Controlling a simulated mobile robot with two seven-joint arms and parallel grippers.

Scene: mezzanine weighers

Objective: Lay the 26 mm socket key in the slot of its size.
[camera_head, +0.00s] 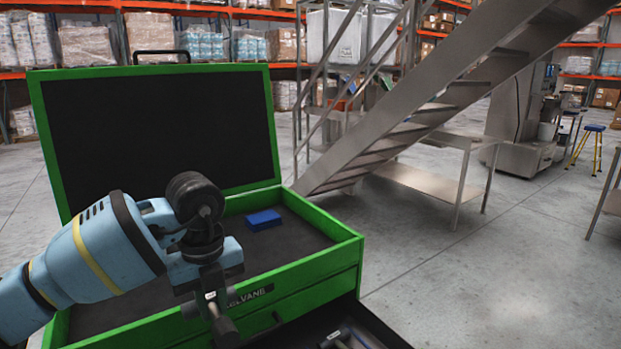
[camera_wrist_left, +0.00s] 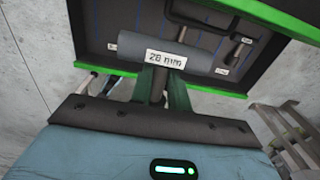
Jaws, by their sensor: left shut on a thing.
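My left gripper (camera_head: 212,281) is shut on a grey socket key (camera_head: 224,328) at the front of the green tool chest. In the left wrist view, the dark green fingers (camera_wrist_left: 165,94) close on the key's stem below its thick grey crossbar (camera_wrist_left: 135,44). A white label on the key reads 26 or 28 mm; the second digit is unclear. Beyond it is an open dark drawer (camera_wrist_left: 92,18) with blue dashed lines and small white labels. The key is in front of part of the drawer, hiding some of it. My right gripper is not in view.
The chest's lid (camera_head: 150,125) stands open. A blue block (camera_head: 263,219) lies in its top tray (camera_head: 300,232). Another tool (camera_wrist_left: 236,50) lies in the drawer at the right. Metal stairs (camera_head: 400,125) and a steel table (camera_head: 430,182) stand beyond the chest.

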